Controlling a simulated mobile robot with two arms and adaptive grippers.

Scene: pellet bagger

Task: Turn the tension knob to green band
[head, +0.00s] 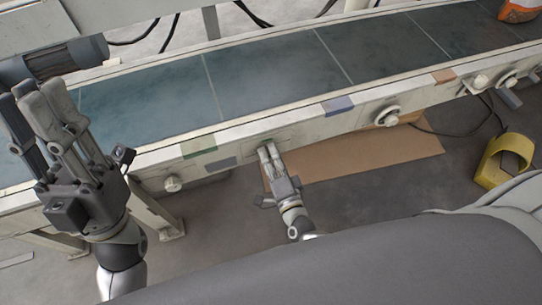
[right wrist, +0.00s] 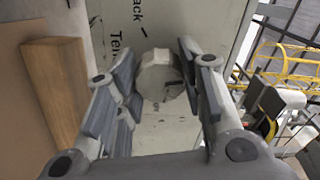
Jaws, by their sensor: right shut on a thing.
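The cream tension knob (right wrist: 160,75) sits on a pale panel between my right gripper's finger pads in the right wrist view. A small dark mark shows on its right side. My right gripper (head: 265,150) is shut on it, and in the head view the fingers hide the knob. Partly visible lettering reads "ack" and "Ten" beside the knob. A green band (head: 198,147) is on the conveyor's side rail, left of my right gripper. No band around the knob is visible. My left gripper (head: 38,108) is raised in front of the belt at the left, its grip unclear.
The conveyor belt (head: 265,72) runs across the view. Its rail carries a blue band (head: 338,106), a brown band (head: 444,76) and other knobs, including one at left (head: 172,184). A cardboard sheet (head: 365,158) and a yellow object (head: 505,158) are below at right.

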